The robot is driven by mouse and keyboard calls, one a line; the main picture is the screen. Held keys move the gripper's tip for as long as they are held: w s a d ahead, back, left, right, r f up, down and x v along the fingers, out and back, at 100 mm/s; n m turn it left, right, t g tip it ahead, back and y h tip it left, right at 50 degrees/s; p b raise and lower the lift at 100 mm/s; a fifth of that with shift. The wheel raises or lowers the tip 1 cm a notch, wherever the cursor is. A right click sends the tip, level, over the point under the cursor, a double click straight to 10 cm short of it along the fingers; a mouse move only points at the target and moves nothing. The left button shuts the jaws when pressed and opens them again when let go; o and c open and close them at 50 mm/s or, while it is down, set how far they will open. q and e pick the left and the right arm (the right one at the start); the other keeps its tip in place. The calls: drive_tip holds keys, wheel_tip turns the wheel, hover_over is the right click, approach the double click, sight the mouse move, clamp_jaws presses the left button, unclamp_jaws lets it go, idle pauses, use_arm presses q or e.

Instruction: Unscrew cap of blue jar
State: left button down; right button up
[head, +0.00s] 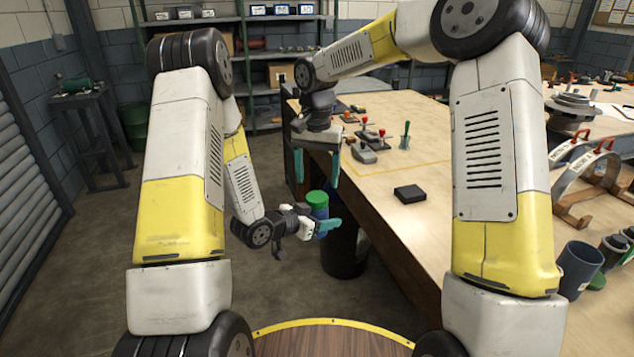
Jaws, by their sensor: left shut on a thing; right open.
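The blue jar (321,213) is held upright in my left gripper (322,226), in the air in front of the workbench's left edge. A green cap (317,198) sits on top of the jar. The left gripper is shut on the jar's body, and its teal fingers hide part of it. My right gripper (316,170) points down above the jar, a little apart from the cap. Its two teal fingers are spread wide, with nothing between them.
The wooden workbench (440,225) fills the right side, with a black block (409,194) and several small levers (365,150) on it. A dark bin (345,255) stands on the floor behind the jar. Curved metal parts (585,172) and cups (580,265) stand at the right.

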sight(317, 196)
wheel_tip(317, 196, up, 2)
drive_tip(key=shift+a+r+m, duration=0.1)
drive_tip(key=shift+r+m, duration=0.1)
drive_tip(key=shift+m, duration=0.8)
drive_tip(key=shift+f, duration=3.85)
drive_tip(key=c, duration=1.5)
drive_tip(key=n, duration=0.2)
drive_tip(key=shift+n, duration=0.4)
drive_tip(key=o, duration=1.6)
drive_tip(key=shift+c, duration=0.2)
drive_tip(key=shift+r, duration=0.15)
